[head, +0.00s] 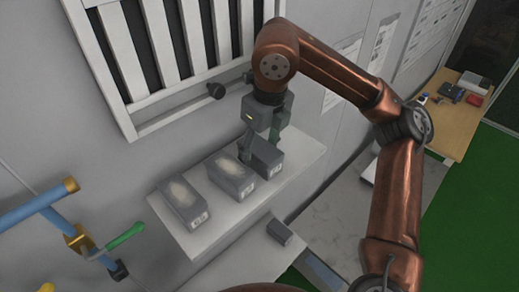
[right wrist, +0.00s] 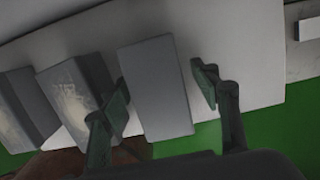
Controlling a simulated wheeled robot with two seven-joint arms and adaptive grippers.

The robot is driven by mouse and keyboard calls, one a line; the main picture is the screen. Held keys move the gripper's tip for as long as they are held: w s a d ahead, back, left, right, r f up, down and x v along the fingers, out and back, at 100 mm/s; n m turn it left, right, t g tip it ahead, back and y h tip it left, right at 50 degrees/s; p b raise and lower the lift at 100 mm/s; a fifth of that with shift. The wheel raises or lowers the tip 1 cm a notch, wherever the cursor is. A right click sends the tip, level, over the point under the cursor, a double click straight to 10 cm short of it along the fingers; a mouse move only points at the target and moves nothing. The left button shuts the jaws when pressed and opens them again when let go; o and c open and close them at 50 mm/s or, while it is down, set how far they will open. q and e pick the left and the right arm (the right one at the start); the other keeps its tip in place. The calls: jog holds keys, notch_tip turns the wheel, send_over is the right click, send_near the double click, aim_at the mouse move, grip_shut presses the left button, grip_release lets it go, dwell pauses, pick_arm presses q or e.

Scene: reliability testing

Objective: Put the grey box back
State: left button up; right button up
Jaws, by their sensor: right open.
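Three grey boxes sit in a row on a white shelf (head: 210,232): a left box (head: 184,205), a middle box (head: 231,180) and a right box (head: 267,160). The left and middle boxes have pale worn patches on top. My right gripper (head: 260,143) is over the right box, pointing down. In the right wrist view, the open fingers (right wrist: 160,92) stand on either side of the plain right box (right wrist: 155,85), with a gap on the right side. The left finger is close to the box; contact cannot be told. My left gripper is not in view.
A small dark grey block (head: 280,232) rests on a lower ledge. A slatted white panel (head: 170,50) is on the wall behind the shelf. Blue piping (head: 40,205) with a green handle (head: 125,236) is at left. A wooden table (head: 455,105) with small items stands far right.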

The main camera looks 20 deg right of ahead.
aim_at(265, 150)
jog(key=shift+s, duration=0.1)
jog(key=shift+r, duration=0.55)
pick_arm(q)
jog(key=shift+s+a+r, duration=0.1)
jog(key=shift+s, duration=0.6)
pick_arm(e)
notch_tip(265, 150, up, 11)
jog(key=s, duration=0.1)
jog(key=shift+s+d, duration=0.2)
jog(key=shift+s, duration=0.1)
jog(key=shift+r, duration=0.1)
